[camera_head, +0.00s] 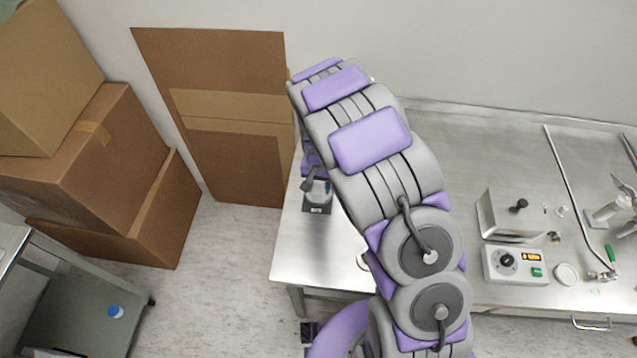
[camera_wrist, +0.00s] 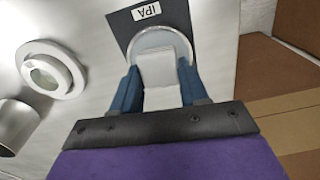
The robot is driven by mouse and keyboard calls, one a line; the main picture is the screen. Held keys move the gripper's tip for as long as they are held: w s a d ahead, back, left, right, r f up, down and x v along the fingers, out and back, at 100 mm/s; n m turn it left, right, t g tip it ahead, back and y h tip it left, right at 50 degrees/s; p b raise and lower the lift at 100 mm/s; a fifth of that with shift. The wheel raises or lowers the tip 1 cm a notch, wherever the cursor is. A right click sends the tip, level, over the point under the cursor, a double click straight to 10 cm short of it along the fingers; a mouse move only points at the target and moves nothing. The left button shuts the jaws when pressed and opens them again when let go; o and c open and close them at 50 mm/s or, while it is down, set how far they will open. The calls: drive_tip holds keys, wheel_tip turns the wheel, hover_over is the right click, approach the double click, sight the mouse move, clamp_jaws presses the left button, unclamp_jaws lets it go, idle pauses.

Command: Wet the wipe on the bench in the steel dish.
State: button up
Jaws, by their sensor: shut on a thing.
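My gripper (camera_wrist: 160,92) is shut on a folded white wipe (camera_wrist: 158,70), held between its two blue fingers. The round steel dish (camera_wrist: 138,41) sits on a dark plate labelled IPA (camera_wrist: 122,22). The wipe's far end overlaps the dish in the wrist view; I cannot tell whether it touches the bottom or any liquid. In the head view the dark plate (camera_head: 317,209) shows near the left end of the bench (camera_head: 318,262), with my gripper (camera_head: 312,184) above it. My arm hides much of the bench there.
A white round container (camera_wrist: 73,72) and a steel cylinder (camera_wrist: 16,126) stand beside the dish. A control box (camera_head: 515,264), a steel bracket and fittings occupy the bench's right part. Cardboard boxes (camera_head: 100,180) and a cardboard sheet (camera_head: 235,165) stand left of the bench.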

sight(319, 187)
drive_tip(key=shift+a+f, duration=0.15)
drive_tip(key=shift+f, duration=0.1)
drive_tip(key=shift+s+f, duration=0.1)
drive_tip(key=shift+f, duration=0.05)
idle(1.4)
drive_tip(key=shift+r+p, duration=1.3)
drive_tip(key=shift+r, duration=2.3)
